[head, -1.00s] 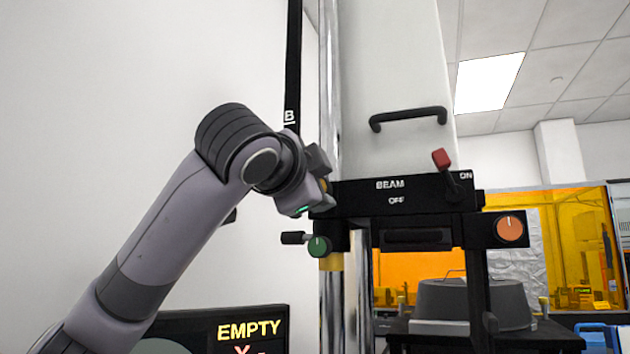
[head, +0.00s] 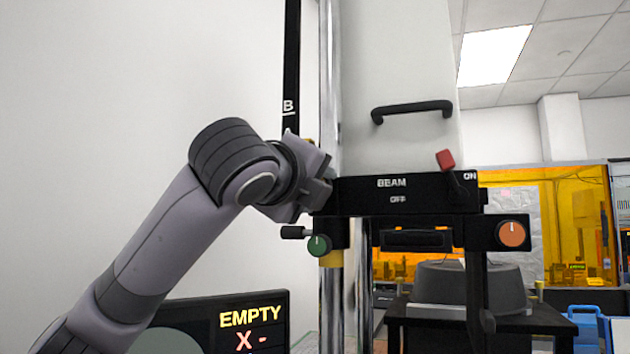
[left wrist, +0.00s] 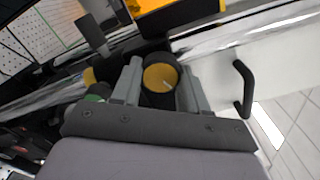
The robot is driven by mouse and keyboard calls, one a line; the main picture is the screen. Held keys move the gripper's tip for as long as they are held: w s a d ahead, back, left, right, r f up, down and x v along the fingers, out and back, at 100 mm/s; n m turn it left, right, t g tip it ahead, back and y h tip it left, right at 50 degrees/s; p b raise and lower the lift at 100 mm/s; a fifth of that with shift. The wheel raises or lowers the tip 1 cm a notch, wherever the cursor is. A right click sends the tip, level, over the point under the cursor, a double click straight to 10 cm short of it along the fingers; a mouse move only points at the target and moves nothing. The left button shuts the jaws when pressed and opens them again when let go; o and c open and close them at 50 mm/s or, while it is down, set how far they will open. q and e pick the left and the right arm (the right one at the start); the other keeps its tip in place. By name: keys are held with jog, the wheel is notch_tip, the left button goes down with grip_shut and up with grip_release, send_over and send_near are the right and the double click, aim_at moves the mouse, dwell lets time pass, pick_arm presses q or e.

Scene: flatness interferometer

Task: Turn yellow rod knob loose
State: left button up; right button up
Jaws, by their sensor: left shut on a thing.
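The yellow rod knob (left wrist: 158,77), with a pale index line on its face, sits between the fingers of my left gripper (left wrist: 160,88) in the left wrist view. The fingers close on it from both sides. In the head view my left gripper (head: 320,181) is at the left end of the black BEAM bar (head: 400,190), in front of the chrome rod (head: 331,80). The gripper hides the knob there. My right gripper is not in view.
A green knob (head: 318,245) with a small black lever is just below my gripper. An orange knob (head: 511,234) is at the right, and a red-tipped lever (head: 445,160) stands near ON. A display (head: 250,320) reads EMPTY. A black handle (head: 411,110) is above.

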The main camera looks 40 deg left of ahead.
pick_arm(q)
jog(key=shift+f+m, duration=0.15)
jog(key=shift+m, duration=2.05)
jog(key=o, duration=1.1)
jog(key=shift+c, duration=0.2)
jog(key=shift+s, duration=0.1)
jog(key=b+v, duration=0.2)
jog(key=v, duration=0.5)
